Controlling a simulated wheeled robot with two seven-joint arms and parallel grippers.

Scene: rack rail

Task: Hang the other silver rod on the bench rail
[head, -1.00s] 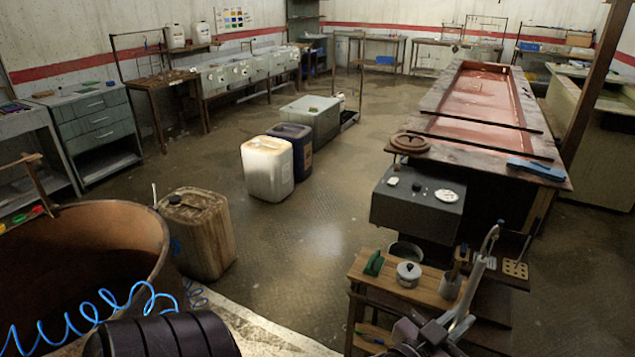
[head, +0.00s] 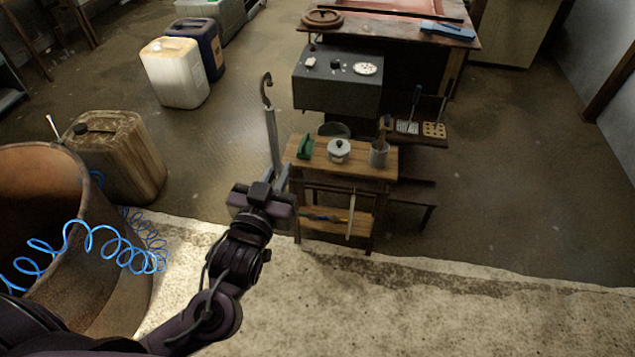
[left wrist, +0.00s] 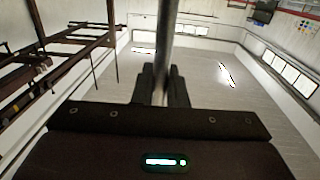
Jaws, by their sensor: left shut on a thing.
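A silver rod (head: 271,135) with a dark hooked top stands nearly upright in my left gripper (head: 279,187). In the left wrist view the rod (left wrist: 165,40) runs up between the shut fingers (left wrist: 160,86). The small wooden bench (head: 360,168) is just right of the gripper and rod in the head view. A dark rail-like line (head: 328,188) runs below its top along the front. A pale thin rod (head: 350,218) hangs upright at the bench's front. Whether the held rod touches the bench, I cannot tell. My right gripper is out of view.
A grey control box (head: 338,80) is behind. A rusty drum (head: 50,190) with a blue coiled hose (head: 100,240) is left.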

